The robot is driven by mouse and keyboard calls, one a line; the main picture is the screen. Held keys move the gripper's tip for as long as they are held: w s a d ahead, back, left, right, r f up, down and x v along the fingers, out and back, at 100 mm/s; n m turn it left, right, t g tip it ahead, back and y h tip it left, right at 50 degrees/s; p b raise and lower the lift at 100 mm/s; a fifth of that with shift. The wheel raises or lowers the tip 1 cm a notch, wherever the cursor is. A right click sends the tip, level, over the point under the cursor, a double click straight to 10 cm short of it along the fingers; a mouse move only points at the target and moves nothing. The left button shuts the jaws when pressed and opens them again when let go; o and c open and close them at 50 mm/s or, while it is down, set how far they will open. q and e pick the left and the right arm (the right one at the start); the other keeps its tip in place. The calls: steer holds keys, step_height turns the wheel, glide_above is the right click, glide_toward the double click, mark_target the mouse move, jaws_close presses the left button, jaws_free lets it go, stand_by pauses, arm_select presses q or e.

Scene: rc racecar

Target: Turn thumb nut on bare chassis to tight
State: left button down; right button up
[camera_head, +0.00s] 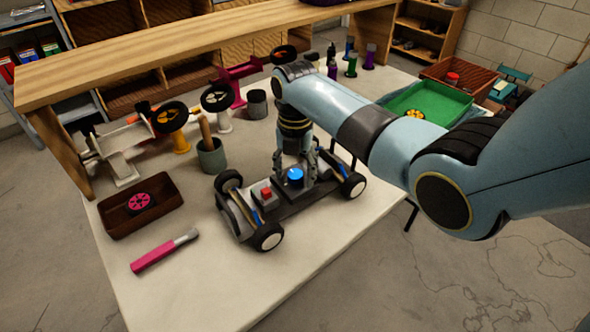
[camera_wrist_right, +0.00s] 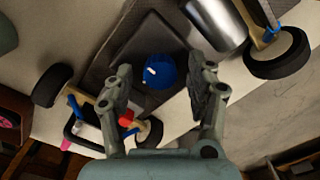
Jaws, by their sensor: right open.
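The bare chassis (camera_head: 262,207) is a dark flat plate with black wheels, standing on the table. A blue thumb nut (camera_head: 295,177) sits on the plate near its middle. In the right wrist view the nut (camera_wrist_right: 161,68) is a round blue knob with a white mark, on the dark plate (camera_wrist_right: 108,62). My right gripper (camera_head: 296,168) points down over the chassis. Its fingers are open, one on each side of the nut; in the wrist view gaps show between the nut and both fingers (camera_wrist_right: 160,82). My left gripper is out of view.
A red block (camera_head: 266,193) stands on the chassis beside the nut. A green cup (camera_head: 211,157), a brown tray (camera_head: 118,221) and a pink-handled tool (camera_head: 156,256) lie to the left. A green tray (camera_head: 440,102) is at the back right. The front table area is clear.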

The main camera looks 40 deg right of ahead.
steer(key=c, duration=1.1)
steer(key=shift+c, duration=0.2)
